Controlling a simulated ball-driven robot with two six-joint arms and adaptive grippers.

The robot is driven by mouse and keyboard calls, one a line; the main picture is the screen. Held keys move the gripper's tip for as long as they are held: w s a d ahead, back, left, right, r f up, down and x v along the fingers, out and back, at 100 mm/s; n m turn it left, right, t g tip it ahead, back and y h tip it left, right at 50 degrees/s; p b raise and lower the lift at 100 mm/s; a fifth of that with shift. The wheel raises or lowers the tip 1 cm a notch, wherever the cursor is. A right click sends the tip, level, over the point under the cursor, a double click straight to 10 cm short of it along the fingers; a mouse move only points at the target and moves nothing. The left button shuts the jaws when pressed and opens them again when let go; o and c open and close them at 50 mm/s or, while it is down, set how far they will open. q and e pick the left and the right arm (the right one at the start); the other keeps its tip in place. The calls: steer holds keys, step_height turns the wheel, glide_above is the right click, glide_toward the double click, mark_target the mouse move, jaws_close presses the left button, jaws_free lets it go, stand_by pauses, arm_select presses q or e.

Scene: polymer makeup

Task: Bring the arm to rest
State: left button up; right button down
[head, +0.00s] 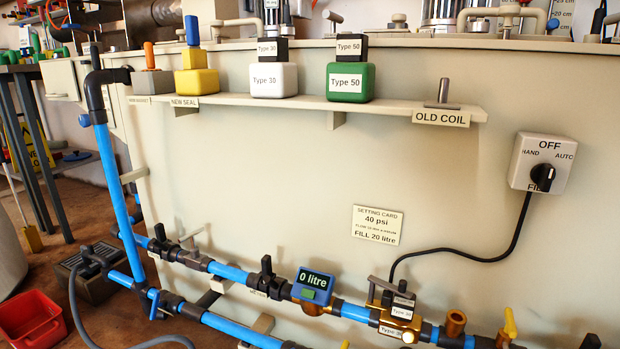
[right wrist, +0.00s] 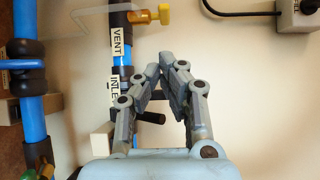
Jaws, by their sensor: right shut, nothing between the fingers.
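My right gripper (right wrist: 166,70) shows in the right wrist view, with its two grey jointed fingers drawn together and nothing held. It is in front of the cream panel, just right of a blue pipe (right wrist: 121,55) with VENT and INLET labels. I cannot tell whether it touches anything. Neither of my arms shows in the head view, and my left gripper is in no view.
The cream panel (head: 270,180) carries a shelf (head: 225,100) with labelled blocks and OLD COIL. Blue pipes with valves and a "0 litre" meter (head: 313,285) run low. A switch box (head: 543,162) is at right. A red bin (head: 30,320) stands at lower left.

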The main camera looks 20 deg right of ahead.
steer(key=w+a+r+n+g+y, duration=0.15)
steer(key=a+n+g, duration=0.25)
steer(key=a+n, duration=0.7)
steer(key=w+a+r+n+g+y, duration=0.1)
steer(key=w+a+n+g, duration=0.15)
steer(key=a+n, duration=0.85)
arm_select(q)
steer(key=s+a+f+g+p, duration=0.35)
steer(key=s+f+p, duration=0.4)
steer(key=p, duration=0.95)
arm_select(e)
steer(key=s+f+m+g, duration=0.1)
steer(key=s+f+g, duration=0.55)
steer(key=s, duration=0.45)
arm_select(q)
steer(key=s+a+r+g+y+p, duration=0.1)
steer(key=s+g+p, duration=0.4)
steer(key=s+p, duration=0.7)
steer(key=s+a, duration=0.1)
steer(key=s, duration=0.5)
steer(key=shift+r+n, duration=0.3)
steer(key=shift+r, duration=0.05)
arm_select(e)
steer(key=s+d+g+h, duration=0.1)
steer(key=s+g, duration=0.3)
steer(key=s, duration=1.2)
steer(key=shift+s+d+f+m, duration=0.15)
steer(key=shift+s+d+m, duration=0.15)
steer(key=shift+d+m, duration=0.15)
